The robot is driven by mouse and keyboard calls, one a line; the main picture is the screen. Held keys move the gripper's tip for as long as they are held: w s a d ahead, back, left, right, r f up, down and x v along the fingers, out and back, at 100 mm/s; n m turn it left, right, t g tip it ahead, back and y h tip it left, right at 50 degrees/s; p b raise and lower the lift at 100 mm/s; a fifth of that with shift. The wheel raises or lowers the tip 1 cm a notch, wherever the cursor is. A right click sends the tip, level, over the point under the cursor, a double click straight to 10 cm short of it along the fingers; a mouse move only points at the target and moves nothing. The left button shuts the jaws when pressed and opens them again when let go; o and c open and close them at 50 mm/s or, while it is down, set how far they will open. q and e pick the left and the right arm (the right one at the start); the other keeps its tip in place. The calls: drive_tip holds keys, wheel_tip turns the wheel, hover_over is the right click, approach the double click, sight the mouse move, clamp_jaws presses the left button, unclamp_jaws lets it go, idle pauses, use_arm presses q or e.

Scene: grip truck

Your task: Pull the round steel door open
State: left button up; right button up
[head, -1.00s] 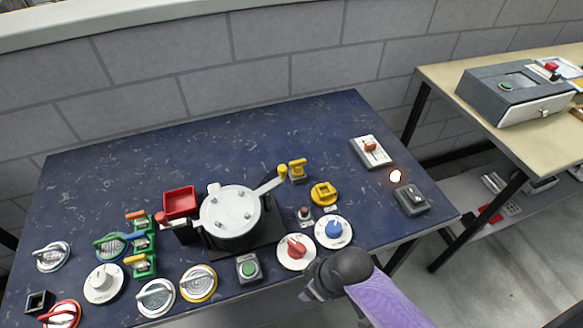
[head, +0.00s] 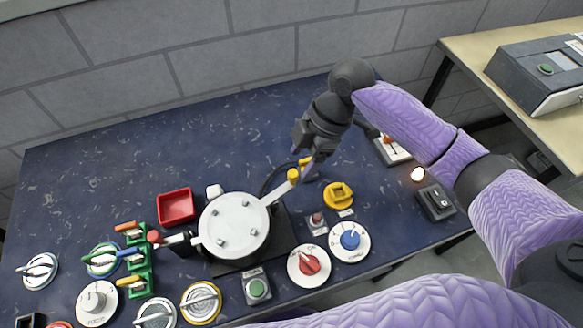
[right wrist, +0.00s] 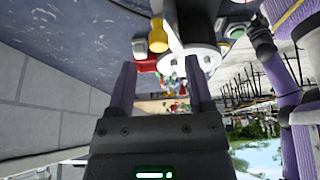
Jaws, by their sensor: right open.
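The round steel door (head: 236,226) is a pale disc with several bolts on a dark base on the blue table. A lever arm (head: 272,198) runs from it up and right to a yellow knob (head: 293,175). My right gripper (head: 305,160) reaches down from above right, its fingers close to the knob. In the right wrist view the open fingers (right wrist: 160,64) point toward the yellow knob (right wrist: 158,38) and the steel disc (right wrist: 203,57). The knob appears just beyond the fingertips; I cannot tell whether they touch. My left gripper is not in view.
A red tray (head: 176,207) and green blocks (head: 138,262) stand left of the door. A yellow valve (head: 338,195), red dial (head: 309,265) and blue dial (head: 350,240) stand to its right. The table's back left is clear. A grey box (head: 540,78) stands on another bench.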

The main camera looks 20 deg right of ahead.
sight(294, 172)
drive_tip(key=b+x, duration=0.1)
drive_tip(key=x, duration=0.4)
drive_tip(key=shift+f, duration=0.2)
drive_tip(key=shift+w, duration=0.1)
clamp_jaws()
drive_tip(key=shift+r, duration=0.1)
idle(0.9)
